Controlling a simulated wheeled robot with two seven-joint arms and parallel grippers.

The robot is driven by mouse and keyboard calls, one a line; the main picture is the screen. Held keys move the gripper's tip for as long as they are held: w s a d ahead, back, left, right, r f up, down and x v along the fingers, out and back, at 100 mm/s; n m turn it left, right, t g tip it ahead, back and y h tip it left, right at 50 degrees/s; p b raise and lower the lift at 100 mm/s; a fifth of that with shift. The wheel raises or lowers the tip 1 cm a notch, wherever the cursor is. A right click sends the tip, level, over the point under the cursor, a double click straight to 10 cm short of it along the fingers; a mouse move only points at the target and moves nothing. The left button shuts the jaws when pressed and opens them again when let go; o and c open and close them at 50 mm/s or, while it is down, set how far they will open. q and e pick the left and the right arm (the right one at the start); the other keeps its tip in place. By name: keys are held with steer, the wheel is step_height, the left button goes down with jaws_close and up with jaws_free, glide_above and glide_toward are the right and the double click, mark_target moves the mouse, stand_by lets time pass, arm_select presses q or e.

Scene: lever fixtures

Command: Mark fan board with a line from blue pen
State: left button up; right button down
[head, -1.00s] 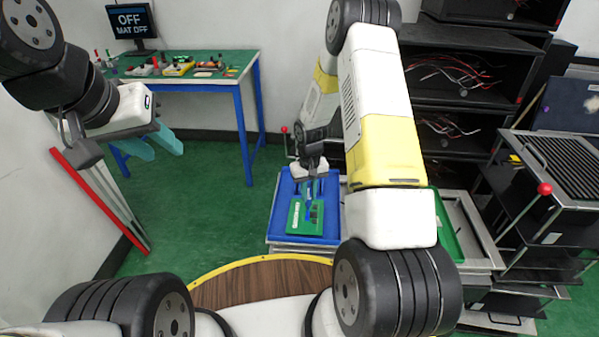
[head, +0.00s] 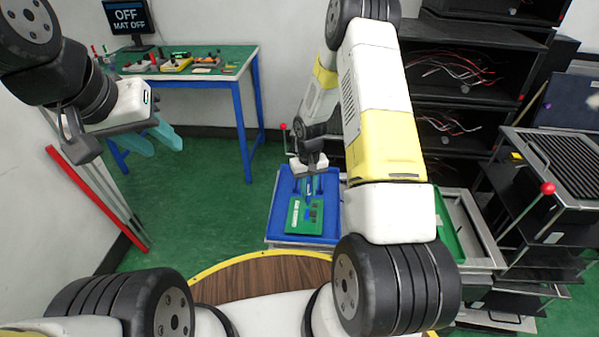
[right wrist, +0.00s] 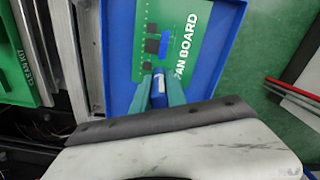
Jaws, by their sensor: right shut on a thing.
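The green fan board (head: 295,222) lies in a blue tray (head: 277,222) below my right arm. In the right wrist view, the board (right wrist: 207,25) shows white "FAN BOARD" lettering and dark parts. My right gripper (head: 308,187) is shut on the blue pen (right wrist: 159,88), which has a white band and points at the board. Whether its tip touches the board is unclear. A small blue patch (right wrist: 164,45) shows on the board beside a dark part; I cannot tell whether it is a pen mark. My left gripper (head: 154,140) is open and empty at the left, far from the board.
A green-topped table (head: 215,68) with small items and a monitor (head: 129,18) stands at the back left. Black shelves (head: 465,80) with wires stand behind my right arm. A green tray (head: 447,232) is right of the blue one. A red-knobbed lever (head: 547,188) stands at right.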

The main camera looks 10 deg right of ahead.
steer(key=shift+r, duration=0.9)
steer(key=shift+s+r, duration=0.2)
steer(key=shift+r, duration=2.85)
